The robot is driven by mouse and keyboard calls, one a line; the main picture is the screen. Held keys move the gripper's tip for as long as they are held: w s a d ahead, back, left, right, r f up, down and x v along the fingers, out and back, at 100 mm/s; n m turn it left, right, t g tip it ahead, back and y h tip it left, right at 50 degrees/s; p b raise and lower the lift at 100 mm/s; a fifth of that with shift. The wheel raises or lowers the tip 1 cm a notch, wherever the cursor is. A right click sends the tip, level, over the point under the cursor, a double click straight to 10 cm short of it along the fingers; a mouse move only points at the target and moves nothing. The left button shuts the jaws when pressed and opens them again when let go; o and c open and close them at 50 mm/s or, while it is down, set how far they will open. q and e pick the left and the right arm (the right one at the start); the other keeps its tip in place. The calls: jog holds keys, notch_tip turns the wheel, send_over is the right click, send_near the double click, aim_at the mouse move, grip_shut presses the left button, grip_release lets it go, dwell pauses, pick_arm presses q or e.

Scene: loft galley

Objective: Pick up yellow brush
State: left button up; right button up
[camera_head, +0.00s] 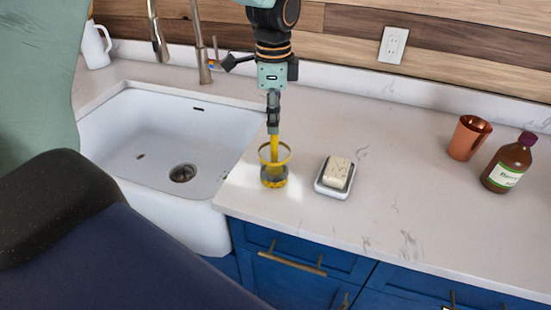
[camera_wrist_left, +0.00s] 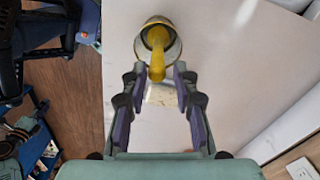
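The yellow brush (camera_head: 275,150) stands nearly upright in a clear glass (camera_head: 273,178) with a yellow rim, on the counter just right of the sink. My left gripper (camera_head: 273,122) points down from above at the top of the brush. In the left wrist view, the yellow handle (camera_wrist_left: 157,68) rises from the glass, and its end is between the tips of my left gripper (camera_wrist_left: 160,70). The fingers are apart, with gaps seen beside the handle. The lower part of the brush is inside the glass. My right gripper is not seen.
A soap bar (camera_head: 338,172) on a white dish (camera_head: 321,188) sits close right of the glass. The white sink (camera_head: 150,150) and a faucet (camera_head: 202,65) are to the left. A copper cup (camera_head: 468,138) and brown bottle (camera_head: 508,164) stand far right. Counter between is clear.

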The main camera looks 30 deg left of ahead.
aim_at(274, 142)
pick_arm(q)
jog(key=f, duration=0.6)
jog(key=shift+s+d+f, duration=0.1)
jog(key=shift+s+f, duration=0.15)
jog(key=shift+f, duration=0.05)
jog(key=shift+w+f, duration=0.2)
jog(key=shift+f, duration=0.15)
jog(key=shift+s+r, duration=0.1)
jog(key=shift+s, duration=0.05)
jog(key=c, duration=0.5)
grip_shut()
